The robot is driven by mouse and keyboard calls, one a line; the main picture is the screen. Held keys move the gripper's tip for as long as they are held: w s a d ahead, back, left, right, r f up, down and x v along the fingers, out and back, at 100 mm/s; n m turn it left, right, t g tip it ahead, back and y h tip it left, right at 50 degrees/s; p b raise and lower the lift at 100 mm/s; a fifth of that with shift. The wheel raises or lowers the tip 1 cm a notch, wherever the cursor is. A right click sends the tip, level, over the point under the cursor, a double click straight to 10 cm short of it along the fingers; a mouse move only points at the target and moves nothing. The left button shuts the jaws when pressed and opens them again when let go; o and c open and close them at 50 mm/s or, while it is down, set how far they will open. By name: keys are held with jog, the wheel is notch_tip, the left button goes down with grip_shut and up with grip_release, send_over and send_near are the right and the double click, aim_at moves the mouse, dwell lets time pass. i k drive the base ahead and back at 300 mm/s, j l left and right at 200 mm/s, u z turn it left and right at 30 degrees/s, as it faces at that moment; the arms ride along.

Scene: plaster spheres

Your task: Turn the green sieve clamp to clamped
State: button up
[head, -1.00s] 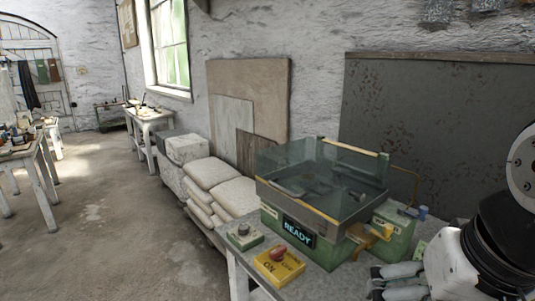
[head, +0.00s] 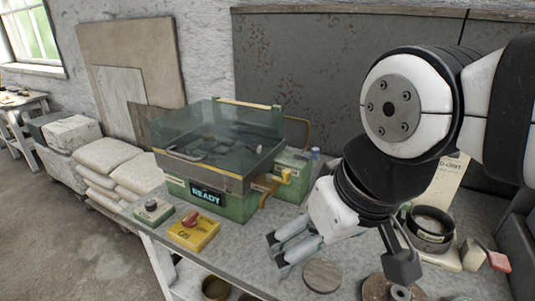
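A green machine (head: 238,207) with a clear-walled hood (head: 215,139) and a lit READY display stands on the bench. A small green box with a dark knob (head: 152,211) sits to its front left. A yellow lever-like part (head: 272,184) is on the machine's right side. I cannot tell which of these is the green sieve clamp, as no label for it is readable. My gripper (head: 276,250) is in front and right of the machine, apart from it. Its two fingers show a gap and hold nothing.
A yellow ON/OFF box with a red knob (head: 193,229) sits beside the small green box. A round disc (head: 322,276) lies on the bench (head: 235,265) near my gripper. A dark round sieve-like pan (head: 430,227) and small blocks are at the right. Sacks (head: 107,156) are stacked at the left.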

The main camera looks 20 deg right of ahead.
aim_at(407, 206)
jog(key=z, duration=1.15)
jog(key=i+l+u, duration=0.2)
jog(key=k+l, duration=0.05)
jog(key=l, duration=0.05)
